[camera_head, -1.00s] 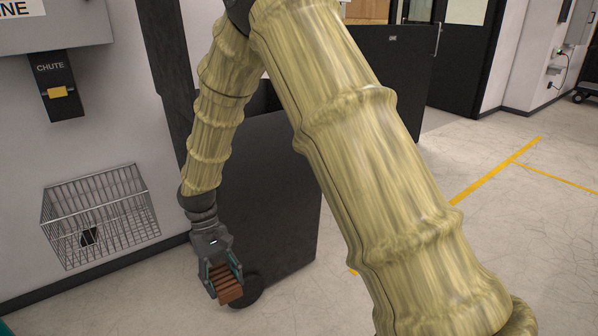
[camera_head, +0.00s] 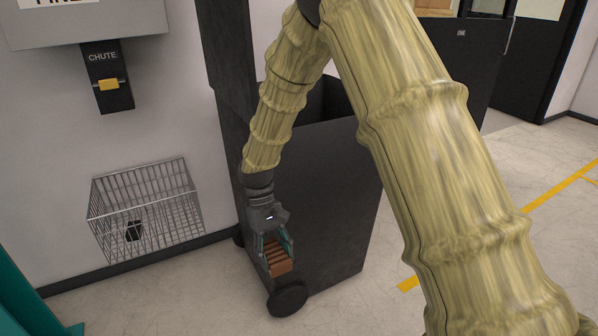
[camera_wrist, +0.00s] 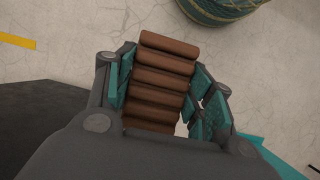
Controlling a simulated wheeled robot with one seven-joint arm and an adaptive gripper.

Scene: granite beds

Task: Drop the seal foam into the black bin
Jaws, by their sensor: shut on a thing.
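The seal foam (camera_head: 278,260) is a brown ribbed block. My gripper (camera_head: 273,247) is shut on it, with teal pads on both sides. In the wrist view the foam (camera_wrist: 158,85) sits between the two fingers, its ribs running across. The black bin (camera_head: 325,200) is a tall wheeled bin by the wall, open at the top, its opening (camera_head: 325,105) partly hidden behind my arm. My gripper and the foam are in front of the bin's lower side, below its rim. I cannot tell whether they touch the bin.
A wire basket (camera_head: 165,205) with a small black thing (camera_head: 134,230) in it hangs on the wall at left. Another dark bin (camera_head: 455,60) stands behind. Pale floor (camera_head: 520,180) is clear at right.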

